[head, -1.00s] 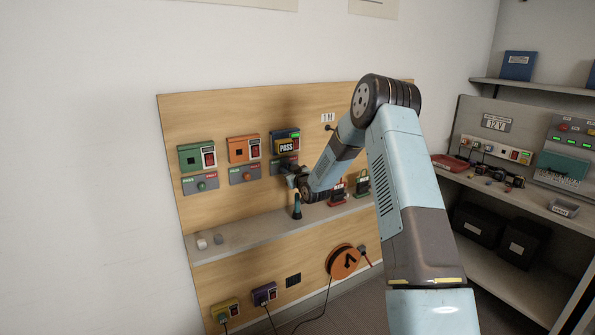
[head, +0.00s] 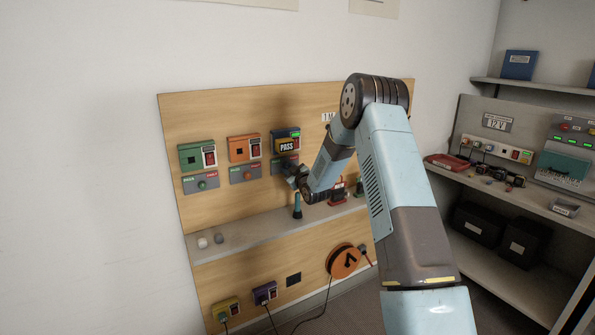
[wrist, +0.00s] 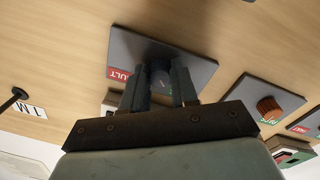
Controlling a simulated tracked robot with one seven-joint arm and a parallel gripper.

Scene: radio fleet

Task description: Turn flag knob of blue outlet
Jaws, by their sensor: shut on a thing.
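The blue outlet (head: 286,138) is on the wooden board, third in the row, with a PASS sign on its front and a green lit strip. Its grey flag plate (head: 281,165) is just below and partly hidden by my gripper (head: 292,174). In the wrist view, my gripper (wrist: 158,82) is at the plate (wrist: 204,70), whose red FAULT label shows left of the fingers. The fingers are shut on the dark blue-grey knob (wrist: 160,74), one on each side. The knob's exact angle is hard to tell.
The green outlet (head: 197,155) and orange outlet (head: 244,148) are to the left, with their own plates. A neighbouring orange knob (wrist: 269,108) is right of my fingers in the wrist view. A shelf (head: 235,232) below holds a teal-and-black tool (head: 297,206) and a red item (head: 338,194).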

